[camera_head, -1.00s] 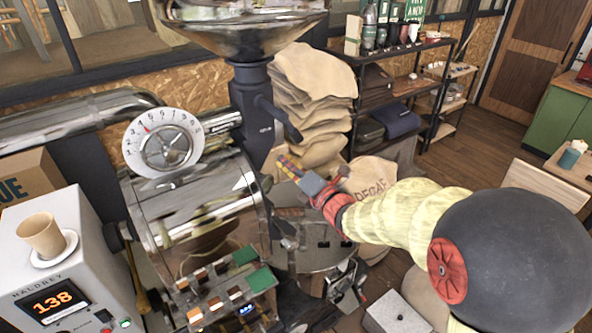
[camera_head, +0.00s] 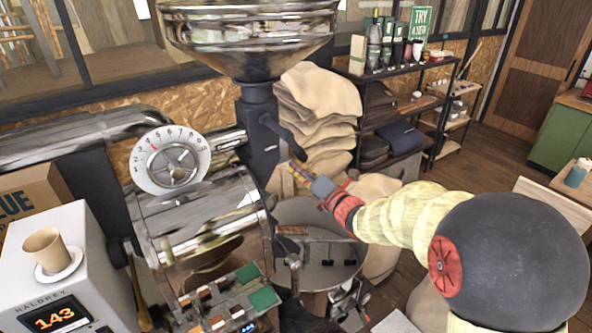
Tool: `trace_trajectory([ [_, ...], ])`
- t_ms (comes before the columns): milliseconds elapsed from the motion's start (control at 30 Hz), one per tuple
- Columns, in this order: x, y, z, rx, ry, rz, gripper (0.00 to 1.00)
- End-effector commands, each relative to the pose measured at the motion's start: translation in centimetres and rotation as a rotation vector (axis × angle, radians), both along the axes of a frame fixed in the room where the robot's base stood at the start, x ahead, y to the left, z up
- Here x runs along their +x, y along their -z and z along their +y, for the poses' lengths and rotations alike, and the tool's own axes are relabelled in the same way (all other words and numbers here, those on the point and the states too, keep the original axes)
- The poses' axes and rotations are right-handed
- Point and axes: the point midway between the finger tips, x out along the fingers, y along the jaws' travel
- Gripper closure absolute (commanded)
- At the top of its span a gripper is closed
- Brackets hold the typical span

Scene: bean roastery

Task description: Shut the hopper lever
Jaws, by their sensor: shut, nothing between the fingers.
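The hopper (camera_head: 255,40) is a shiny metal funnel at the top of the roaster, above a dark neck (camera_head: 258,110). The hopper lever (camera_head: 284,137) is a dark handle on the right side of that neck, slanting down to the right. My gripper (camera_head: 292,166) is shut and empty, just below the lever's lower end. Its fingertips point up and left toward the neck. I cannot tell whether they touch the lever.
The roaster drum (camera_head: 205,215) and its dial (camera_head: 170,160) are left of my gripper. A round cooling tray (camera_head: 345,272) is below. Stacked sacks (camera_head: 318,115) stand behind. A white box with a cup (camera_head: 47,249) is at the far left.

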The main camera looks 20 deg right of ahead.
Motion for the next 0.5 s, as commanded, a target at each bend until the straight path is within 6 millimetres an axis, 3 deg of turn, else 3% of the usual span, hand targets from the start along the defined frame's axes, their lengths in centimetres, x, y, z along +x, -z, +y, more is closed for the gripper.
trace_trajectory([
  [500,0.18,0.06,-0.69,-0.073,0.001,-0.025,1.0],
])
